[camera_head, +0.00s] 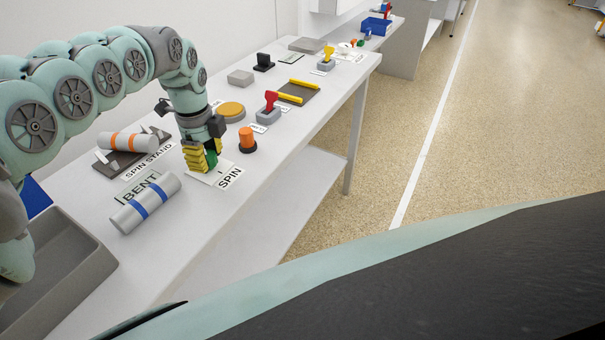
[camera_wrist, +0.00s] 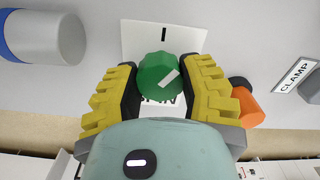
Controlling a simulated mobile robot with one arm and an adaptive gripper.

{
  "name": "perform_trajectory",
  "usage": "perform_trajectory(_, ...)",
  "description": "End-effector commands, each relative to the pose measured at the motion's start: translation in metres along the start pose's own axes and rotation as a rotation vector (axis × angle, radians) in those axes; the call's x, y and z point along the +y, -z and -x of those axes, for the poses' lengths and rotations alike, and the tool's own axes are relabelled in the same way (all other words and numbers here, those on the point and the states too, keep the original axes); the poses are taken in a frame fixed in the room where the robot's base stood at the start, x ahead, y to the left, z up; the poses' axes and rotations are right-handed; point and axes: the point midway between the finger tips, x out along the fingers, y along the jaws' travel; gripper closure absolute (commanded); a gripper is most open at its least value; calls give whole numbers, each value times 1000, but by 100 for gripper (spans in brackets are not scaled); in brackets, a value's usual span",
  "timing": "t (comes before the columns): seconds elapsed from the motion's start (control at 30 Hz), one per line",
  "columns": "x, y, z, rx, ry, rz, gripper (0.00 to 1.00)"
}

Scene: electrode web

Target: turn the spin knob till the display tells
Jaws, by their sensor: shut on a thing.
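The green spin knob (camera_wrist: 157,72) sits on a white plate (camera_wrist: 137,40) between the yellow fingers of my gripper (camera_wrist: 158,80) in the wrist view. My gripper is shut on the knob from both sides. A white line on the knob slants up to the right, while the plate's black mark (camera_wrist: 164,34) is upright above it. In the head view my gripper (camera_head: 203,163) points down over the SPIN label (camera_head: 230,177), and the knob (camera_head: 212,158) is partly hidden by the fingers. A pale panel reading BENT (camera_head: 140,189) lies to its left.
An orange-banded cylinder (camera_head: 127,141) rests on the spin stand (camera_head: 112,160). An orange knob (camera_head: 247,140) stands close right of my gripper. A grey tray (camera_head: 85,275) is at the near left.

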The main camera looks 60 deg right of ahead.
Motion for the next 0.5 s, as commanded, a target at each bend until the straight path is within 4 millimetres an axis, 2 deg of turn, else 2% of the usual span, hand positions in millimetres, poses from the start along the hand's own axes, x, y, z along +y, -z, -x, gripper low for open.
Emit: perform_trajectory(0.5,0,-3,-3,-4,0,-398,95)
